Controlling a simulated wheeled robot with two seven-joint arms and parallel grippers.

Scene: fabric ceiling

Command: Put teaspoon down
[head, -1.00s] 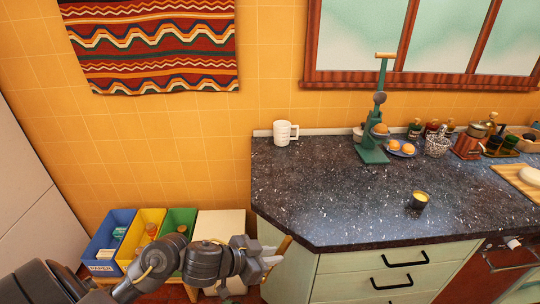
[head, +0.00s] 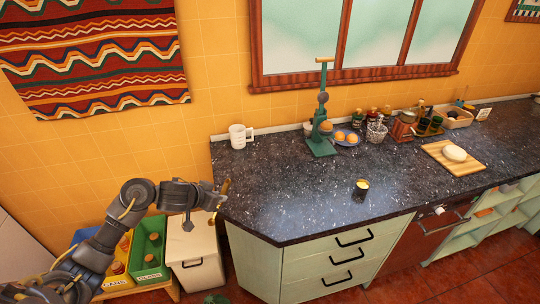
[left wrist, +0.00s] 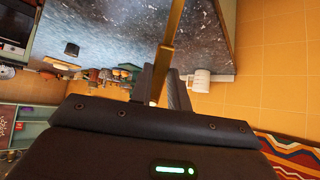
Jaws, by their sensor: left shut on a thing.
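The teaspoon (left wrist: 174,38) shows in the left wrist view as a thin golden-brown handle running up from between my fingers. My right gripper is not in view.
A white mug (head: 238,136) stands at the counter's back left corner. A green juicer (head: 321,125) and a dark cup (head: 360,191) stand further right. The counter's front left area is clear. Recycling bins (head: 150,252) and a white bin (head: 192,243) sit below, left of the cabinet.

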